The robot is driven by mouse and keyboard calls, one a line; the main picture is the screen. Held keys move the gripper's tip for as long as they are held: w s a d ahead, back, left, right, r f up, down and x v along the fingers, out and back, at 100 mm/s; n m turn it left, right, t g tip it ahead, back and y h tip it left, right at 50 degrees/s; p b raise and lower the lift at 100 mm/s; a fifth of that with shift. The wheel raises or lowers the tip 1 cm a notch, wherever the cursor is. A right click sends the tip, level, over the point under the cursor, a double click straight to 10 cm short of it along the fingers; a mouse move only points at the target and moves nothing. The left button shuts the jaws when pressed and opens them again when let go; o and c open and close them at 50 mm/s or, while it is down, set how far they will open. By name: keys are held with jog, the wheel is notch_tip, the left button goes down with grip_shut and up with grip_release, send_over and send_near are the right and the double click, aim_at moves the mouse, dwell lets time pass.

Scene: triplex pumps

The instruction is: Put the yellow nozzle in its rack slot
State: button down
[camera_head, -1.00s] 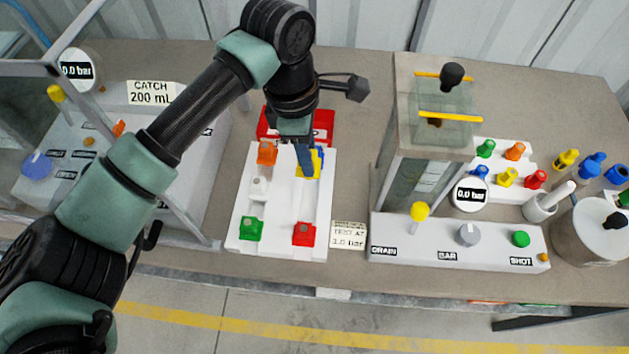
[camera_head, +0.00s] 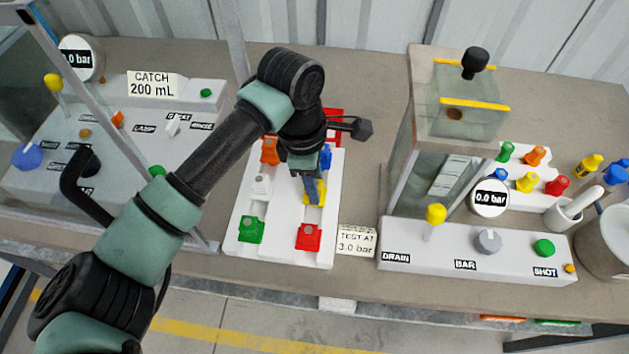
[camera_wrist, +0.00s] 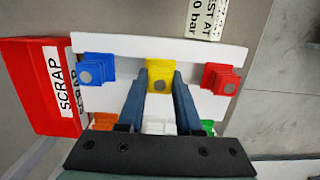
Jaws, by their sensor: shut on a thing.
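My gripper (camera_head: 313,193) is shut on the yellow nozzle (camera_head: 315,187), over the right row of the white rack (camera_head: 283,245). In the wrist view the yellow nozzle (camera_wrist: 160,72) is between my fingertips (camera_wrist: 161,84), in line between the blue nozzle (camera_wrist: 95,70) and the red nozzle (camera_wrist: 221,79). It appears upright, at about the middle place of that row. My fingers hide its lower part, so I cannot tell whether it is fully seated.
Orange (camera_head: 270,150), white (camera_head: 262,184) and green (camera_head: 251,230) nozzles stand in the rack's left row. A red scrap bin (camera_head: 333,125) is behind the rack. A glass-sided test stand (camera_head: 455,150) is to the right, the catch unit (camera_head: 195,95) to the left.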

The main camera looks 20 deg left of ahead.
jog(key=shift+f, duration=0.25)
jog(key=c, duration=0.6)
grip_release()
jog(key=shift+r, duration=0.1)
jog(key=shift+r+p, duration=0.5)
jog(key=shift+r, duration=0.05)
jog(key=r+p, duration=0.1)
jog(key=r, duration=0.1)
jog(key=r+p, duration=0.1)
jog(key=r, duration=0.1)
jog(key=a+r+p, duration=0.1)
jog(key=r, duration=0.2)
jog(key=shift+s+p, duration=0.1)
jog(key=shift+p, duration=0.25)
jog(key=shift+f, duration=0.1)
